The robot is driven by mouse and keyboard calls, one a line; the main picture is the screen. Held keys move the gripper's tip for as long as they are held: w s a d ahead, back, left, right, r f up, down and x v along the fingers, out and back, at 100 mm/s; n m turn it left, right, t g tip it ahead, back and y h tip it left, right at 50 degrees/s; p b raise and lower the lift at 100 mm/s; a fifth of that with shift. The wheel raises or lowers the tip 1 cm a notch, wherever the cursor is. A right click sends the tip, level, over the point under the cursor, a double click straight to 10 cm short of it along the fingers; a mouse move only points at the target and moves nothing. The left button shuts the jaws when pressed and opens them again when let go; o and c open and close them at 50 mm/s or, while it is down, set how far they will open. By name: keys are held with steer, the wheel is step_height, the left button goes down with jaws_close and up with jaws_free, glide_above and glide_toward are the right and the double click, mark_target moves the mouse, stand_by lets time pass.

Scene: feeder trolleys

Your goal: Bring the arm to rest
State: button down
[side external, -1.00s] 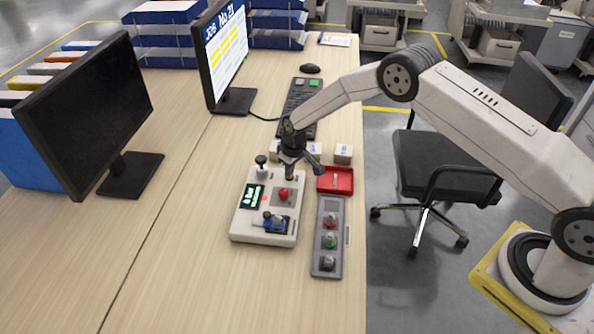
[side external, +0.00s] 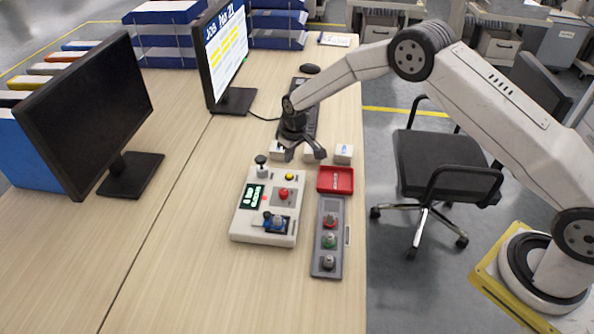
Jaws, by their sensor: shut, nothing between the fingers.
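My gripper (side external: 303,156) hangs above the desk, beyond the far edge of the white control box and in front of the small white boxes. It is shut and empty, and touches nothing that I can make out. The control box (side external: 243,219) lies on the desk with a black knob (side external: 261,161), a yellow button (side external: 290,177), a red button (side external: 284,194), a blue part (side external: 274,222) and a lit green display (side external: 254,195).
A red tray (side external: 336,187) and a grey panel (side external: 327,268) with several knobs lie right of the control box. Small white boxes (side external: 343,154) and a keyboard stand behind. Two monitors (side external: 90,115) stand left. The front desk area is clear.

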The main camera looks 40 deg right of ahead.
steer(key=shift+r, duration=0.15)
steer(key=shift+s+d+r, duration=0.15)
steer(key=shift+s+r, duration=0.1)
steer(key=shift+r, duration=0.25)
steer(key=s+d+r+m, duration=0.1)
steer(key=s+r, duration=0.3)
steer(key=s, duration=0.6)
steer(key=s+d+r+m, duration=0.1)
steer(key=s+r, duration=0.4)
steer(key=s, duration=0.5)
steer(key=s+d+r+m, duration=0.1)
steer(key=s+d+r, duration=0.2)
steer(key=s, duration=0.7)
step_height(320, 180, up, 2)
steer(key=shift+s+t, duration=0.2)
steer(key=shift+t, duration=0.2)
